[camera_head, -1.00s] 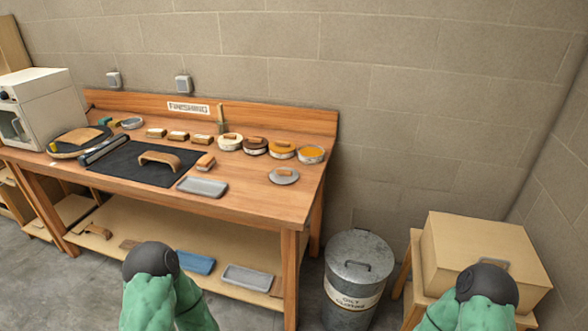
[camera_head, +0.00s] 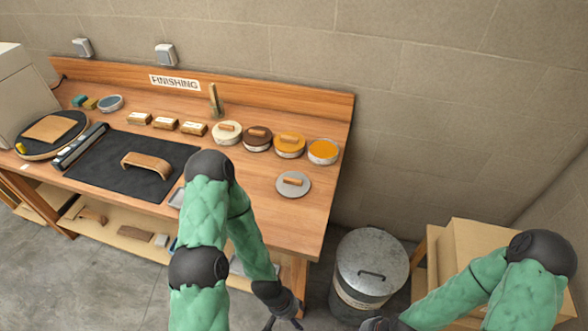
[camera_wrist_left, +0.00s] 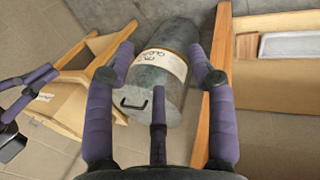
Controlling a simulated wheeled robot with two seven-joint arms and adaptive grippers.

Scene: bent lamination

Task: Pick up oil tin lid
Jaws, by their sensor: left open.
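A round grey lid with a wooden handle (camera_head: 293,184) lies flat near the right end of the workbench; I take it for the oil tin lid. Behind it stands an open tin with amber contents (camera_head: 323,151). My left gripper (camera_head: 284,321) hangs low at the bottom edge of the head view, in front of the bench and well away from the lid. In the left wrist view its purple fingers (camera_wrist_left: 160,75) are spread and empty. The lid is not in that view. My right arm reaches in from the right; purple finger-like parts (camera_wrist_left: 30,90) show at the wrist view's left edge.
Lidded tins (camera_head: 257,138), wooden blocks (camera_head: 166,124) and a brush (camera_head: 214,100) stand along the bench back. A black mat (camera_head: 105,172) holds a curved wooden piece (camera_head: 146,165). A metal bin (camera_head: 371,262) stands right of the bench, beside a cardboard box (camera_head: 480,240).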

